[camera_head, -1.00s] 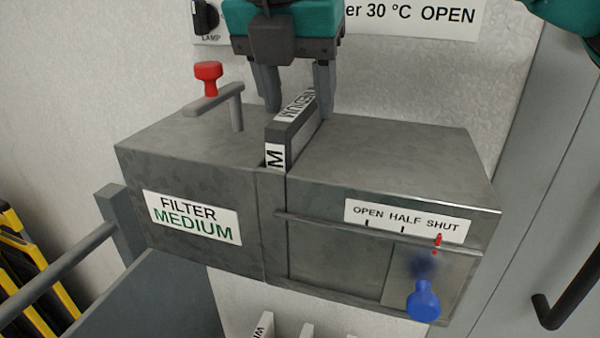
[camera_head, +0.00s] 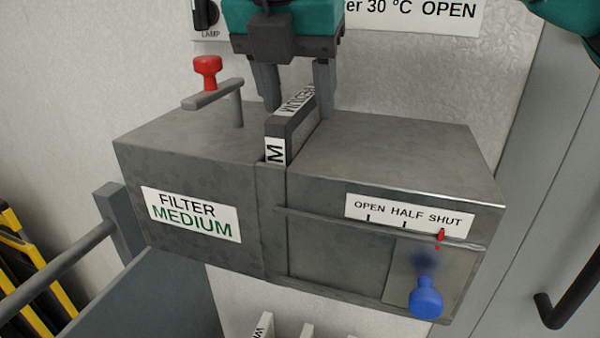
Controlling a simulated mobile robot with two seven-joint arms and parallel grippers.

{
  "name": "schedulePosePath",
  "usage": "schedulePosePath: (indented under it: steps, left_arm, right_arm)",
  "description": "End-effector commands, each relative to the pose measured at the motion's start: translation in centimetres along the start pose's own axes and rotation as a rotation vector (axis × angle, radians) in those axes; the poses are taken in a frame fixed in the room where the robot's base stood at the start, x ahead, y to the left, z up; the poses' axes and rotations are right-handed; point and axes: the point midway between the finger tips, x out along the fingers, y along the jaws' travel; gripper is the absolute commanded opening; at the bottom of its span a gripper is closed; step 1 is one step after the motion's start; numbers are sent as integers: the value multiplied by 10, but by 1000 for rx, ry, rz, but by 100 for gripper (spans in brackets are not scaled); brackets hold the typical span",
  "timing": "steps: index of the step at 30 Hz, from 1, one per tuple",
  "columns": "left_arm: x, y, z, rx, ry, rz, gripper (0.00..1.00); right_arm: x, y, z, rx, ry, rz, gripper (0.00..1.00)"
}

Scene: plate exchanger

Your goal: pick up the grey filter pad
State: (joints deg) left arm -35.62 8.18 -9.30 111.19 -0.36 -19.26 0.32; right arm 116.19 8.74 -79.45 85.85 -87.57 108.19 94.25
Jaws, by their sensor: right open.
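The grey filter pad (camera_head: 288,132) stands upright in a slot in the top of the grey metal filter box (camera_head: 365,150). Its upper part sticks out, with white labels on its top edge and front end; the rest is hidden in the slot. My right gripper (camera_head: 297,103) is above the box, pointing down and open. Its two fingers are on either side of the pad's raised part, with a gap visible on each side. I cannot tell whether either finger touches it. My left gripper is not in view.
A red-knobbed lever (camera_head: 208,72) rises from the box top, left of the slot. A blue knob (camera_head: 426,298) is at the lower right front, with a red pointer near SHUT. White-ended upright pieces (camera_head: 262,325) show below. A grey bar (camera_head: 60,262) is at left.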

Motion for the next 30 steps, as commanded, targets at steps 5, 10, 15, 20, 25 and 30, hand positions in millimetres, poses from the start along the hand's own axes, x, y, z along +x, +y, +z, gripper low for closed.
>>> schedulePosePath:
  steps: [5, 10, 15, 20, 25, 30]
  left_arm:
    - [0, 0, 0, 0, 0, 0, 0]
    - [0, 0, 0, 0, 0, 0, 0]
    - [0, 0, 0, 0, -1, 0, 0]
    - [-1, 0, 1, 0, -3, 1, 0]
    - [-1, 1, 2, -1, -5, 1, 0]
    - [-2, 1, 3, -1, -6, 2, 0]
  right_arm:
    - [0, 0, 0, 0, 0, 0, 52]
    - [0, 0, 0, 0, 0, 0, 36]
    - [0, 0, 0, 0, 0, 0, 20]
    - [0, 0, 0, 0, 0, 0, 4]
    - [0, 0, 0, 0, 0, 0, 0]
    - [0, 0, 0, 0, -1, 1, 0]
